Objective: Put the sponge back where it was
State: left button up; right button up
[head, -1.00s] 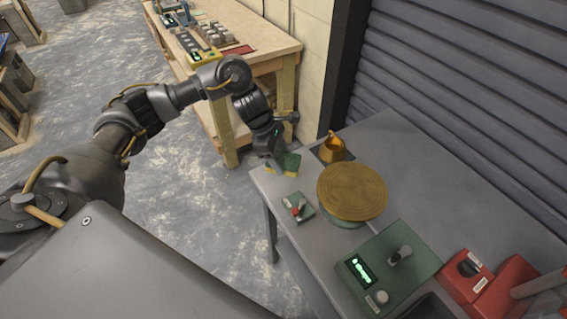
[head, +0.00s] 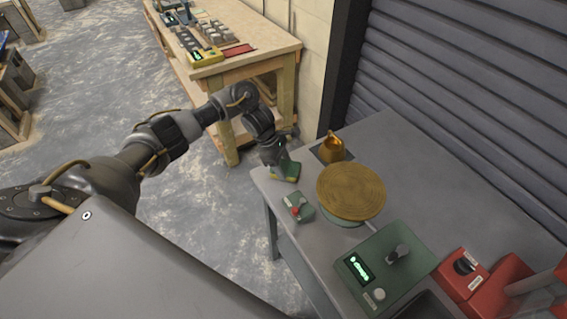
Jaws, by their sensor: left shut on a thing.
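The sponge (head: 291,172) is green with a yellow edge. It is at the far left corner of the grey table (head: 420,165). My left gripper (head: 283,167) is shut on the sponge and reaches down over that corner. The fingertips are small and partly hidden by the arm, and I cannot tell whether the sponge touches the table top. My right gripper does not show.
A round tan turntable (head: 351,191) stands right of the sponge, with a brass jug (head: 332,148) on a dark mat behind. A small green box with a red knob (head: 299,208), a green control box (head: 388,262) and red containers (head: 468,276) stand nearer.

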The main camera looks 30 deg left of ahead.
pick_arm(q)
jog(key=shift+f, duration=0.2)
jog(key=o, duration=0.8)
jog(key=shift+o, duration=0.7)
jog(key=shift+r, duration=0.1)
jog(key=shift+r, duration=0.25)
jog(key=shift+a+r, duration=0.2)
jog(key=shift+r, duration=0.1)
jog(key=v, duration=1.1)
jog(key=shift+b, duration=0.45)
